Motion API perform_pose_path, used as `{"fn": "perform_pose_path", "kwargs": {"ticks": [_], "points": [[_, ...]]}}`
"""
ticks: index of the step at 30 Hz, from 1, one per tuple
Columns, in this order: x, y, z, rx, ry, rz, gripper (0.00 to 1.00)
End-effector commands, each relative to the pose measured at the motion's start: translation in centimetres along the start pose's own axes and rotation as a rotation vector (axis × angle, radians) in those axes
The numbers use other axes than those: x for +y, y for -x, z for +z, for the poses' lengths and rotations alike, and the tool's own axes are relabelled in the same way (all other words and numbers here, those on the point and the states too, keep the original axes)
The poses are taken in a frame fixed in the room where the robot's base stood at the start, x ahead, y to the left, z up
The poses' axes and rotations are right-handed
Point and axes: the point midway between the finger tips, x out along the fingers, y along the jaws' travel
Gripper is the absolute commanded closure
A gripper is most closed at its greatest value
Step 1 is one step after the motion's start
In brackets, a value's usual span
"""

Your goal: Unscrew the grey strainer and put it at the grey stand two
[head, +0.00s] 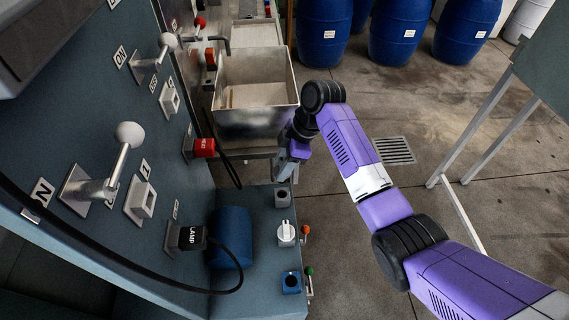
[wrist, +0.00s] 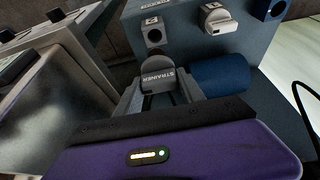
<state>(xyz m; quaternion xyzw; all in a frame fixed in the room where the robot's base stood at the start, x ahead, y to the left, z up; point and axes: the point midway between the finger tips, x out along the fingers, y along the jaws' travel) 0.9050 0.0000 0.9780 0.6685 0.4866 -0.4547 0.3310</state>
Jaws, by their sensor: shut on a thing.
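The grey strainer (wrist: 161,82), a rounded piece with a STRAINER label, is between the fingers of my gripper (wrist: 160,92) in the wrist view. My gripper is shut on it. In the head view my gripper (head: 290,162) is above the far end of the blue-grey ledge, and the strainer cannot be made out there. A grey stand (wrist: 154,36) with a dark, empty socket and a small label is just beyond the strainer; it also shows in the head view (head: 282,196), just below my gripper. The strainer appears apart from this stand.
A white-capped stand (head: 286,233) and a blue stand (head: 291,283) with a dark hole sit along the same ledge. A blue cylinder (head: 231,238) lies beside them. A black LAMP plug (head: 191,238) trails a cable. A metal bin (head: 256,118) is behind; open floor lies right.

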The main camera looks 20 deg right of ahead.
Motion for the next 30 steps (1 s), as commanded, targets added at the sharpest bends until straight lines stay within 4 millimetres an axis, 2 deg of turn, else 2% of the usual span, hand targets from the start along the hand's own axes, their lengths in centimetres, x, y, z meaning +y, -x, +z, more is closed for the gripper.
{"fn": "perform_pose_path", "kwargs": {"ticks": [8, 24, 30], "points": [[0.0, -0.8, 0.4, 0.0, -0.001, -0.001, 1.0], [0.0, -4.9, 2.0, 0.0, 0.0, -0.001, 1.0], [0.0, -5.4, 2.2, 0.0, 0.0, 0.0, 1.0]]}}
